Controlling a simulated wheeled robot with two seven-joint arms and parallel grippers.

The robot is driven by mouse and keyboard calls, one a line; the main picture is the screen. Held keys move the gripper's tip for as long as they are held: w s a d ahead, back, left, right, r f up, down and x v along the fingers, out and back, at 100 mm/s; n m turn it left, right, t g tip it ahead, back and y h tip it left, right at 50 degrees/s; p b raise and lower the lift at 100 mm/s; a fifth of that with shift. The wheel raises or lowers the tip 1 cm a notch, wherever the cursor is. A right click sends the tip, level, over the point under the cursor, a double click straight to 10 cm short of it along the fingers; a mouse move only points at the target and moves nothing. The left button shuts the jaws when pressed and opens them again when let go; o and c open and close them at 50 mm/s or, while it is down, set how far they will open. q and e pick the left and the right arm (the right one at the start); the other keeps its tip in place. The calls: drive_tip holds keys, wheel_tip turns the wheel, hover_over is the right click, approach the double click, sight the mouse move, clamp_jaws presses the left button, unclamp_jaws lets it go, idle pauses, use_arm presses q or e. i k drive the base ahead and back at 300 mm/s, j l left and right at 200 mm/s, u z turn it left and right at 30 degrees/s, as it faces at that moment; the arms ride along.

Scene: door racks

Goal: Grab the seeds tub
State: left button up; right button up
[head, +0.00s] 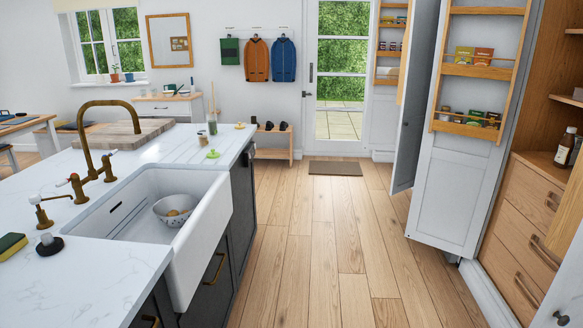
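I cannot pick out a seeds tub for certain. The open white pantry door (445,185) at the right carries wooden racks. Its lower rack (465,129) holds several small packets and containers, among them a green one (474,117); their labels are too small to read. Its middle rack (477,71) holds a yellow-green packet (463,56) and an orange packet (483,57). Another door behind has racks with small jars (390,45). Neither of my grippers is in view.
A white counter (100,270) with a sink (150,215) and a colander (178,209) fills the left. A wooden cabinet with drawers (525,235) and a dark bottle (565,147) stands at the right. The wooden floor (330,235) between is clear up to a doormat (335,168).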

sight(213, 121)
drive_tip(key=i+u, duration=0.15)
drive_tip(key=i, duration=0.55)
drive_tip(key=i+l+u, duration=0.1)
drive_tip(key=i+l, duration=0.15)
drive_tip(key=i, duration=0.45)
drive_tip(key=i+l+u, duration=0.15)
drive_tip(key=i+u, duration=0.25)
drive_tip(key=i+l+u, duration=0.3)
drive_tip(key=i+u, duration=0.15)
drive_tip(key=i+l+u, duration=0.6)
drive_tip(key=l+u, duration=0.2)
drive_tip(key=l, duration=0.1)
